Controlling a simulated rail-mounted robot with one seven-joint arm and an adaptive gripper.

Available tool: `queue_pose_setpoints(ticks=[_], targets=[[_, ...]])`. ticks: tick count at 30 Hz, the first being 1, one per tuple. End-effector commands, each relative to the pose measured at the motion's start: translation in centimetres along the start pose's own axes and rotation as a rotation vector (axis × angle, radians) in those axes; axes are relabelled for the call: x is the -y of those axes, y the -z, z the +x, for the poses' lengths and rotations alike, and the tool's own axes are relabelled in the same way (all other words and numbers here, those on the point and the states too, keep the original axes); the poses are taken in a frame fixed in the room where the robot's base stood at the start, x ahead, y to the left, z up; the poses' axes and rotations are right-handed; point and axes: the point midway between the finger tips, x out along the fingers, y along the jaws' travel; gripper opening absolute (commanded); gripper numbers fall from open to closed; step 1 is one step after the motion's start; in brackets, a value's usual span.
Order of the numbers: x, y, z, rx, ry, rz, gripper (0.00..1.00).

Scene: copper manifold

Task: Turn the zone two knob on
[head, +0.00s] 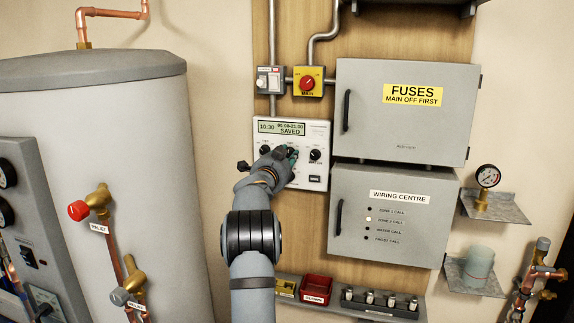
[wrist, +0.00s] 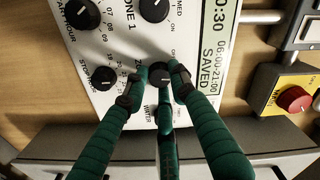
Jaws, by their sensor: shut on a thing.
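The zone two knob is the dark middle knob (wrist: 160,76) of a row on the white controller panel (head: 322,170); it also shows between my fingertips in the head view (head: 292,151). My gripper (head: 286,157) has green fingers and reaches up to the panel from below. In the wrist view my gripper (wrist: 159,74) is shut on this knob, with fingers on both sides. The knob's own label and position marks are mostly hidden by the fingers. The panel display (head: 281,128) reads 10:30, 06:00-21:00 and SAVED.
The zone 1 knob (wrist: 153,9) is beside the held one, and the water knob (head: 315,155) is to its right. The wiring centre box (head: 415,255) has its second lamp (head: 368,219) lit. A red switch (head: 307,83) sits above the panel. The fuses box (head: 400,130) stands close right.

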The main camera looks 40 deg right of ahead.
Motion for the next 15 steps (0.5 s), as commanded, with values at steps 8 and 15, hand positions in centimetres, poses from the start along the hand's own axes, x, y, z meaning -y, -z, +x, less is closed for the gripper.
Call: queue_pose_setpoints(ticks=[8, 15], targets=[[0.14, 0.55, -0.01, -0.012, 0.01, 0.261, 0.0], [0.02, 0.64, 0.02, -0.013, 0.009, 0.459, 0.0]])
